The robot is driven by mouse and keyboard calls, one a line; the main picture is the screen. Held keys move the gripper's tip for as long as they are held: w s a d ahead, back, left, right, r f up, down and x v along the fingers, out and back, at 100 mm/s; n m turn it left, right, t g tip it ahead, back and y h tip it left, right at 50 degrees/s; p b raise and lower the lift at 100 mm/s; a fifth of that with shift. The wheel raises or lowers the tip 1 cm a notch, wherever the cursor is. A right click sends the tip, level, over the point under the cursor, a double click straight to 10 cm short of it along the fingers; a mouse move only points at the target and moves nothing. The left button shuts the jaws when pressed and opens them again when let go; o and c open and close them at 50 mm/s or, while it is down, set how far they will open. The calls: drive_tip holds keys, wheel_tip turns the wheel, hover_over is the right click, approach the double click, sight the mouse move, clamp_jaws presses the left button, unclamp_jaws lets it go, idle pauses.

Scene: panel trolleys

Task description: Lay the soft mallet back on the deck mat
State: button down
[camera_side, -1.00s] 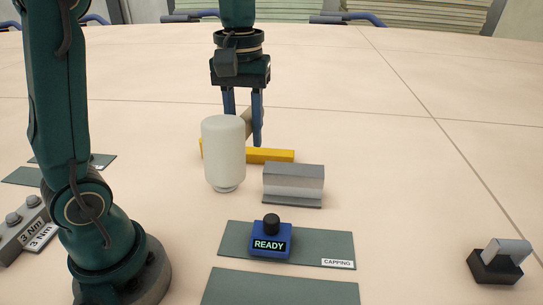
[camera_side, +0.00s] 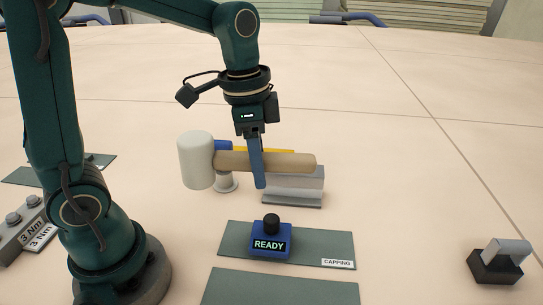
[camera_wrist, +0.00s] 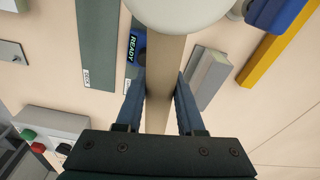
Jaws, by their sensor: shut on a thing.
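My gripper (camera_side: 257,180) is shut on the wooden handle (camera_side: 285,162) of the soft mallet. The mallet's white head (camera_side: 195,160) points left in the side view, and the handle lies roughly level, above the table. In the wrist view the handle (camera_wrist: 163,95) runs between my fingers, with the white head (camera_wrist: 178,8) at the top edge. A grey-green mat (camera_side: 232,240) labelled CAPPING carries a blue READY device (camera_side: 270,240). A second, bare mat (camera_side: 280,288) lies in front of it.
A grey metal block (camera_side: 292,192) stands just below the handle. A black-and-grey fixture (camera_side: 497,262) stands at right. The table's right side is largely clear.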

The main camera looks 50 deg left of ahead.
drive_tip(key=s+d+f+m, duration=0.1)
drive_tip(key=s+d+m, duration=0.1)
hover_over(293, 301)
drive_tip(key=shift+h, duration=0.3)
drive_tip(key=f, duration=0.7)
drive_tip(key=shift+s+a+f, duration=0.1)
drive_tip(key=shift+s+a, duration=0.1)
drive_tip(key=shift+f, duration=2)
drive_tip(key=shift+f, duration=0.1)
drive_tip(key=c, duration=0.5)
unclamp_jaws()
